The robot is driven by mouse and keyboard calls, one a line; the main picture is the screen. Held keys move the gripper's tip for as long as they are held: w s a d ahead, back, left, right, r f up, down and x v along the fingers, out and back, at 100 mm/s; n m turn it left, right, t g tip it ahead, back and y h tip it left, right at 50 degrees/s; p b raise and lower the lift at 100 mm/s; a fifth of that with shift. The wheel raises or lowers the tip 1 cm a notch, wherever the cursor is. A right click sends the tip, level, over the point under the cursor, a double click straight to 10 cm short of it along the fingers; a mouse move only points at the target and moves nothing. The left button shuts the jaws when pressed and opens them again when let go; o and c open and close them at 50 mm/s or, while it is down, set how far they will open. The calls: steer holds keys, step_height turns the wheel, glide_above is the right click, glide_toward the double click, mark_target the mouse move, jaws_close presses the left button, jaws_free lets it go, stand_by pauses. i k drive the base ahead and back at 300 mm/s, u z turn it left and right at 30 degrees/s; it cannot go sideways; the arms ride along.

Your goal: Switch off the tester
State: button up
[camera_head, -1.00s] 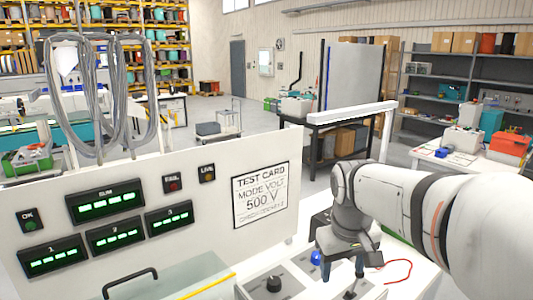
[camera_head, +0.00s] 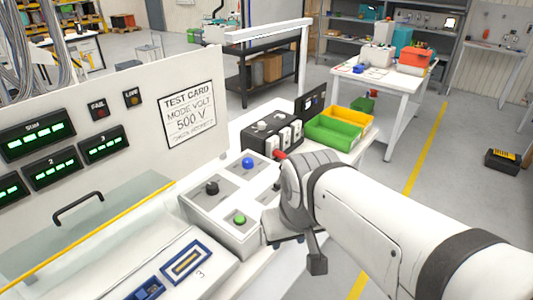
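The tester has a white upright panel (camera_head: 140,140) with lit green displays and a test card (camera_head: 188,112) reading 500 V. FAIL and LIVE lamps sit above the displays. In front is a pale control box (camera_head: 190,205) with a black knob (camera_head: 212,188), a blue button (camera_head: 248,163) and a green button (camera_head: 239,220). My gripper (camera_head: 296,252) hangs at the right side of the control box, right of the green button. One dark finger shows clearly. The other is partly hidden, so its opening is unclear. My wrist hides the box's right part.
A black unit with white switches (camera_head: 270,138) stands behind the control box, with green (camera_head: 333,132) and yellow bins (camera_head: 350,118) to its right. A clear cover with a black handle (camera_head: 78,205) lies at left.

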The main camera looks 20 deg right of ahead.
mark_target(275, 185)
steer(key=u, duration=0.2)
steer(key=k, duration=0.2)
steer(key=z, duration=0.5)
steer(key=i, duration=0.35)
steer(key=z, duration=0.05)
steer(key=k, duration=1.35)
steer(key=z, duration=0.35)
steer(key=i, duration=1.8)
steer(key=u, duration=0.7)
